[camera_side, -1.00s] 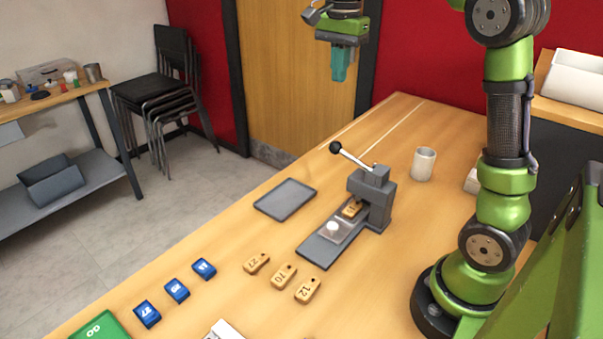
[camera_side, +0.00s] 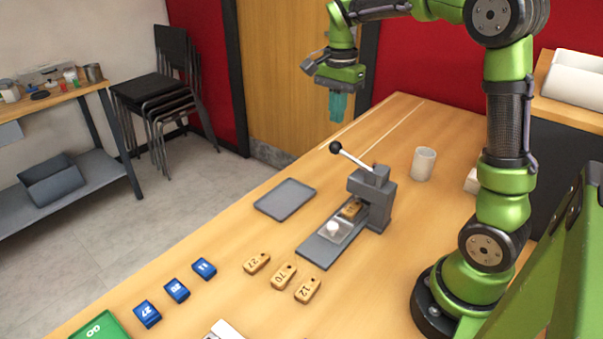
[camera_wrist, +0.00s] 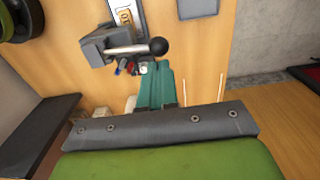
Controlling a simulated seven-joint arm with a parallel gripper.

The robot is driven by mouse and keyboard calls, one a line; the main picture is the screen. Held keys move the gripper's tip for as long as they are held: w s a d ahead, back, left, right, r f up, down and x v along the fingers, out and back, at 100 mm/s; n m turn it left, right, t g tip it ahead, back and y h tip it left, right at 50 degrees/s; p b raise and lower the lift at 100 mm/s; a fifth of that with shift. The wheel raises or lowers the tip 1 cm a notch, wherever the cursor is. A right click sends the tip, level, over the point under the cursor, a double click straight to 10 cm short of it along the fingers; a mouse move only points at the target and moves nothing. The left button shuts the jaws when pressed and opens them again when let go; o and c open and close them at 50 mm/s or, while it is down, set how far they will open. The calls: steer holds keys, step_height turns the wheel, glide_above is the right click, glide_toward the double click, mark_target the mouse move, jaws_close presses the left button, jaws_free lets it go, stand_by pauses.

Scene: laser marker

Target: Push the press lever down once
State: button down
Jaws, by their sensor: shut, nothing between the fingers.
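The press (camera_side: 374,196) is a grey block on a grey base plate on the table. Its lever (camera_side: 354,157) is a silver rod with a black ball knob (camera_side: 336,147), sticking out up and to the left. A wooden tag (camera_side: 351,209) lies on a slide under the press. My gripper (camera_side: 337,120), with teal fingers, is shut and empty, above the knob and apart from it in the side view. In the wrist view the knob (camera_wrist: 158,46) shows just beyond the fingertips (camera_wrist: 157,68). The press body (camera_wrist: 95,47) is at upper left there.
A grey tray (camera_side: 285,199) lies left of the press. A white cup (camera_side: 424,163) stands behind it to the right. Wooden tags (camera_side: 283,276) and blue tags (camera_side: 177,290) lie in front. The air around the knob looks clear.

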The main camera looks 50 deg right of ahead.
steer(key=shift+f, duration=2.4)
steer(key=shift+w+f+g, duration=0.3)
steer(key=shift+f+g, duration=0.15)
steer(key=shift+f, duration=0.3)
steer(key=shift+w+f+g, duration=0.35)
steer(key=shift+f+g, duration=0.15)
steer(key=shift+f, duration=0.3)
steer(key=shift+w+f+g, duration=0.3)
steer(key=shift+f+g, duration=0.15)
steer(key=shift+f, duration=0.3)
steer(key=w+v, duration=0.1)
steer(key=v, duration=1.3)
steer(key=shift+r, duration=0.15)
steer(key=shift+w, duration=0.1)
